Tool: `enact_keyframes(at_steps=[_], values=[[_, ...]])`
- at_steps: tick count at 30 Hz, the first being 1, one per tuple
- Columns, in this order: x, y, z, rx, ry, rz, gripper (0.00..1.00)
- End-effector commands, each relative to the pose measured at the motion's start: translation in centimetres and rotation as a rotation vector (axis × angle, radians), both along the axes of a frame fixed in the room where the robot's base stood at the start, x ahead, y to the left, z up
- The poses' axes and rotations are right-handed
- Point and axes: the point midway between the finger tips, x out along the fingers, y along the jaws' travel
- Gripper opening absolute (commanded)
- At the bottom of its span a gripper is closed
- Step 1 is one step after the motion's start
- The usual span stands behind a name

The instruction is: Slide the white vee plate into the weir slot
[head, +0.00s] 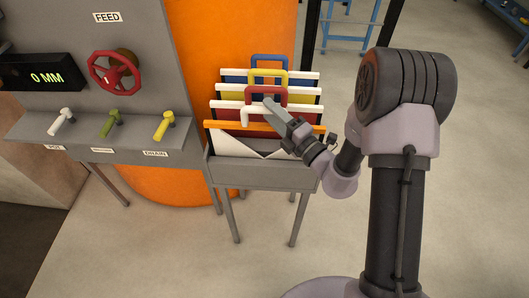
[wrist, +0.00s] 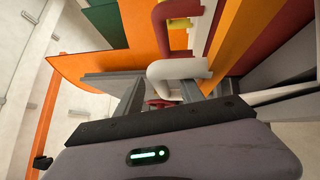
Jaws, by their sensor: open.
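The white vee plate (head: 232,147) stands upright at the front of a grey rack, with an orange bar along its top and a V-shaped notch. Its white handle (head: 246,115) rises above the bar and is partly hidden by my gripper (head: 273,108). In the wrist view the white handle (wrist: 175,70) shows just beyond and between the fingers of my gripper (wrist: 165,95). The gripper is open, and nothing is held. I cannot tell whether a finger touches the handle. I cannot make out the weir slot in either view.
Red (head: 226,127), yellow and blue plates with matching handles stand close behind in the grey rack (head: 262,178). An orange column (head: 235,50) rises beside it. A grey panel with a red handwheel (head: 115,73) and several levers is at left.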

Motion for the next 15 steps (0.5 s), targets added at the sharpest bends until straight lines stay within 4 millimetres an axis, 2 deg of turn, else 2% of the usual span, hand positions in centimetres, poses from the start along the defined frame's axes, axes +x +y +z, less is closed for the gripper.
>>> enact_keyframes(at_steps=[3,6,13,14,15], values=[[1.4,2.1,0.2,-0.001,-0.005,0.005,0.45],[2.6,3.0,0.5,-0.001,-0.003,0.003,0.45],[2.9,3.2,0.6,-0.001,-0.001,0.001,0.45],[2.9,3.2,0.6,-0.001,-0.001,0.001,0.43],[2.9,3.2,0.6,-0.001,-0.001,0.001,0.35]])
